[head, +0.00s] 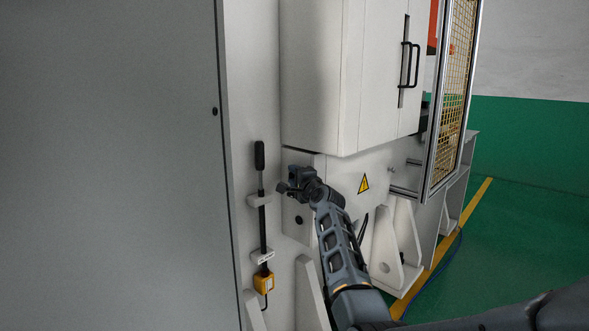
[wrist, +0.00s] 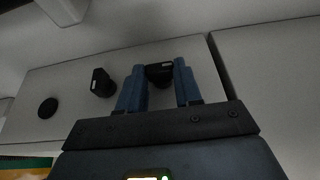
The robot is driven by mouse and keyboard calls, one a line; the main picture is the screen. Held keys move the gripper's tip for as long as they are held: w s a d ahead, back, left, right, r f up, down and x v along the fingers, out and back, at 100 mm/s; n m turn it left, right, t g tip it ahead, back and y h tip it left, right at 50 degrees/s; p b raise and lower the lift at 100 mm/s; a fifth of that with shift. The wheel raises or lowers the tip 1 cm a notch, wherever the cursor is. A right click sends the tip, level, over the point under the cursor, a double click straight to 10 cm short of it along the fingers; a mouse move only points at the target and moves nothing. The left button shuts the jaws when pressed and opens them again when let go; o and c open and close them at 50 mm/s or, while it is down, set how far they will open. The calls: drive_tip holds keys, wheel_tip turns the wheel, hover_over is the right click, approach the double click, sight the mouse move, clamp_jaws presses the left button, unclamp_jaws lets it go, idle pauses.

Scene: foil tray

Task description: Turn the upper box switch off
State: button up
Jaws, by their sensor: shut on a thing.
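The upper box switch is a black knob (wrist: 159,74) on a pale panel (wrist: 70,79). It sits between the two blue fingertips of my gripper (wrist: 157,82), which is shut on it. A second black knob (wrist: 102,83) is beside it to the left, outside the fingers. In the head view my gripper (head: 288,187) is at the upper part of the small box (head: 305,164) and hides the switches there. The angle of the held knob cannot be told.
A round black part (wrist: 48,107) is farther left on the panel; a black round part (head: 299,220) also shows low on the box. A black-handled rod (head: 261,205) with a yellow piece (head: 263,283) hangs left of my gripper. A large white cabinet (head: 340,75) overhangs above.

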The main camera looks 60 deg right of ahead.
idle(0.3)
drive_tip(key=o, duration=1)
drive_tip(key=shift+o, duration=0.2)
drive_tip(key=v, duration=0.7)
drive_tip(key=shift+s+a, duration=0.25)
drive_tip(key=shift+s, duration=0.05)
